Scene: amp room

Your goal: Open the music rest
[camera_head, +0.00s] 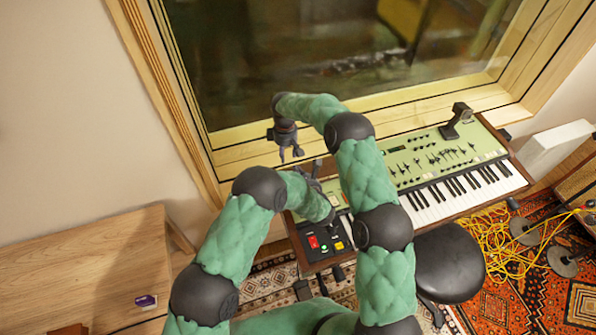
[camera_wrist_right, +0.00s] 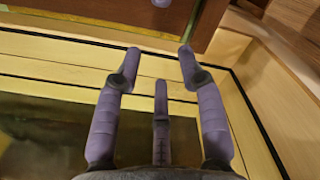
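The green-panelled keyboard (camera_head: 435,160) stands below the window in the head view. A black bracket-like part (camera_head: 458,120) stands up at its back right corner; I cannot tell whether it belongs to the music rest. No raised rest panel is visible, and my arms cover part of the keyboard's left half. My right gripper (camera_head: 291,153) hangs beyond the keyboard's back left side, by the window sill. In the right wrist view its fingers (camera_wrist_right: 160,72) are spread and empty, below a brown wooden edge (camera_wrist_right: 120,10). My left gripper (camera_head: 329,214) is over the keyboard's left end, its fingers unclear.
The window frame and sill (camera_head: 235,140) lie close behind the keyboard. A wooden bench (camera_head: 80,255) stands at the left with a small purple box (camera_head: 146,301). A black stool (camera_head: 449,263) stands in front of the keys. Yellow cables (camera_head: 500,240) lie on the patterned rug.

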